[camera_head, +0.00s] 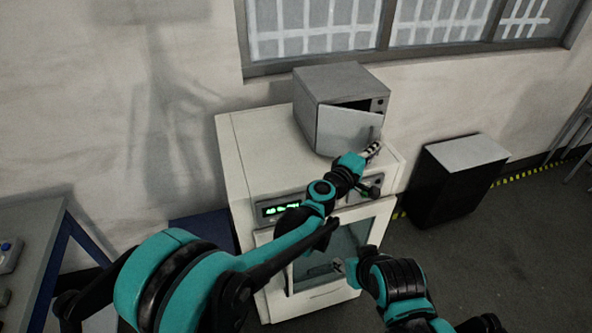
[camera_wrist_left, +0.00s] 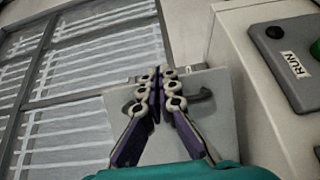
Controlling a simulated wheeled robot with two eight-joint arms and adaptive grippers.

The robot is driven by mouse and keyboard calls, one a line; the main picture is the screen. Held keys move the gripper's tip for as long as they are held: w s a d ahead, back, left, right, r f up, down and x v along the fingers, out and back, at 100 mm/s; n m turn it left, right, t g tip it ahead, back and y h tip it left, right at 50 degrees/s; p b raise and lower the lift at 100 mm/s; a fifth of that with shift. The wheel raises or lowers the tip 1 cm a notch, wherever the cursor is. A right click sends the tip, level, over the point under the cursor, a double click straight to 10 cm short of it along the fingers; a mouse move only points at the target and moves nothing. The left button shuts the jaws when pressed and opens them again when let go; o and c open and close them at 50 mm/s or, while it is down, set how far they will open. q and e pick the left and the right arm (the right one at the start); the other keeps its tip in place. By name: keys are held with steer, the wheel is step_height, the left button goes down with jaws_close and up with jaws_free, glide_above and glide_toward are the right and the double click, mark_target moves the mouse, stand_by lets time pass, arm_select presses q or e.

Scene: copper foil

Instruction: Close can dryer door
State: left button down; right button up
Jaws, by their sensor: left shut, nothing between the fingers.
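A small grey box-shaped dryer (camera_head: 330,85) stands on a white cabinet. Its front door (camera_head: 345,132) is partly open, with a dark gap at its upper right edge. The door has a handle (camera_head: 374,133) near its right side; the handle also shows in the left wrist view (camera_wrist_left: 202,97). My left gripper (camera_head: 373,150) is shut and empty, just in front of the door near the handle. In the left wrist view its fingers (camera_wrist_left: 162,88) are together before the grey door; contact is unclear. My right gripper (camera_head: 338,266) is low, before the cabinet's glass front; its jaws are too small to judge.
The white cabinet (camera_head: 240,150) has a green display (camera_head: 281,209), a control panel and a glass-windowed door. A RUN label (camera_wrist_left: 296,66) shows beside buttons. A black bin-like box (camera_head: 445,190) stands right, a table (camera_head: 35,250) left.

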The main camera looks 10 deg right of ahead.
arm_select(q)
steer(key=shift+x, duration=1)
steer(key=shift+w+a, duration=0.15)
steer(key=shift+w, duration=0.1)
steer(key=shift+s, duration=0.1)
stand_by(0.5)
